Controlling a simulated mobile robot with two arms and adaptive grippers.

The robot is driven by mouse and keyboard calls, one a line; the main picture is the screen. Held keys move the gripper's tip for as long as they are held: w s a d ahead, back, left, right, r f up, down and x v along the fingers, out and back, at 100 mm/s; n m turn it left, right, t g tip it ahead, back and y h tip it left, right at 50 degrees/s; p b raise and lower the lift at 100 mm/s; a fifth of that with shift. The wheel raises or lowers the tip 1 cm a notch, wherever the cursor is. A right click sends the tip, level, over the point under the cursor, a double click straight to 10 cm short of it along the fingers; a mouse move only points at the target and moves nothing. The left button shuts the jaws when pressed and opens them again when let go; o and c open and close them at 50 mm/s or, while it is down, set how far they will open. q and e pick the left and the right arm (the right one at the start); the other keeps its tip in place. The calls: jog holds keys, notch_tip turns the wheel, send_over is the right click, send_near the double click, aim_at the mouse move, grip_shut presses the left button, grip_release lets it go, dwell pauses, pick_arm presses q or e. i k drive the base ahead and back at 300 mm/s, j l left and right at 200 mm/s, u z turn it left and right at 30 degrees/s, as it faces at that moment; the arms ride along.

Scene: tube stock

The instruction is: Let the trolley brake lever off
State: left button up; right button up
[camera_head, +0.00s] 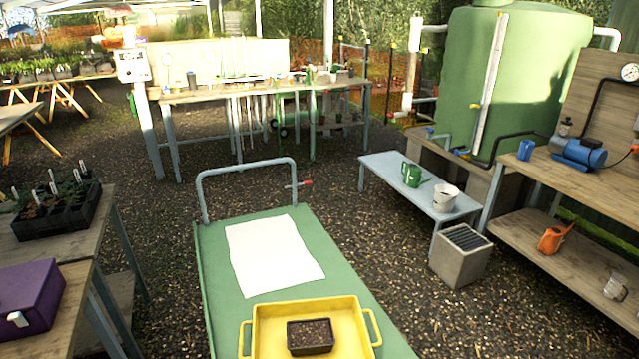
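The trolley (215,290) stands in front of me, with a green flat top and a grey push-bar handle (247,167) at its far end. A small lever with a red tip (306,183) sticks out to the right from the right post of the handle; I take it to be the brake lever. It lies roughly level. A white sheet (272,252) and a yellow tray (345,309) with a dark soil-filled pot (310,336) are on the trolley top. Neither of my grippers is in view.
A wooden bench (60,260) with a purple box (28,297) and black plant tray stands at the left. Gravel beyond the handle is clear.

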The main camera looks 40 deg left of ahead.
aim_at(309, 182)
jog(key=i+l+z, duration=0.25)
jog(key=i+l, duration=0.15)
jog(key=i+l+z, duration=0.25)
jog(key=i, duration=0.35)
jog(key=i+l+z, duration=0.3)
jog(key=i, duration=0.2)
jog(key=i+j+u, duration=0.1)
jog(key=i+u, duration=0.7)
jog(key=i+l+u, duration=0.1)
jog(key=i+u, duration=0.25)
jog(key=i+l+u, duration=0.2)
jog(key=i+u, duration=0.2)
jog(key=i+j+u, duration=0.1)
jog(key=u, duration=0.3)
jog(key=i+u, duration=0.55)
jog(key=u, duration=0.25)
jog(key=i+l+u, duration=0.1)
jog(key=u, duration=0.3)
jog(key=i+l+u, duration=0.2)
jog(key=u, duration=0.2)
jog(key=i+l+u, duration=0.4)
jog(key=i+l, duration=0.05)
